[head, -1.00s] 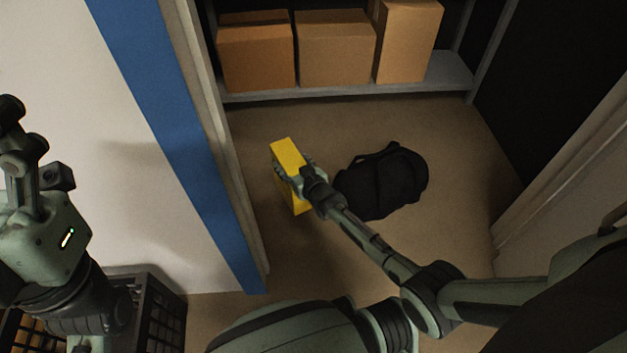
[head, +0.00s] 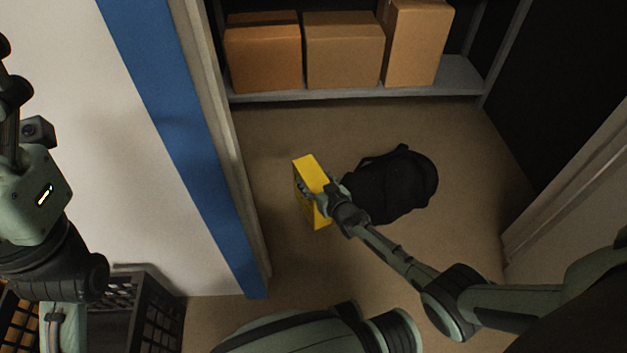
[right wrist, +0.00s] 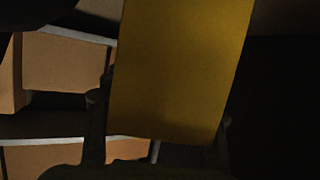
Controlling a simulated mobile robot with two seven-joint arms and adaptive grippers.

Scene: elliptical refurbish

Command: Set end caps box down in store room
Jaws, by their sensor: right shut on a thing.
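The yellow end caps box (head: 310,172) is in the middle of the head view, inside the store room doorway. My right gripper (head: 322,195) is shut on it from its right side. The box is upright and slightly tilted in the picture; I cannot tell whether its bottom touches the floor. In the right wrist view the box (right wrist: 180,70) fills the middle, between the two dark fingers. My left arm shows at the left edge of the head view, but its gripper fingers are not clearly visible.
A black backpack (head: 395,185) lies on the floor just right of the box. A shelf (head: 350,94) with cardboard boxes (head: 343,50) stands at the back. The blue-edged wall (head: 180,130) bounds the left. A black crate (head: 150,310) stands lower left. Floor (head: 285,130) behind the box is clear.

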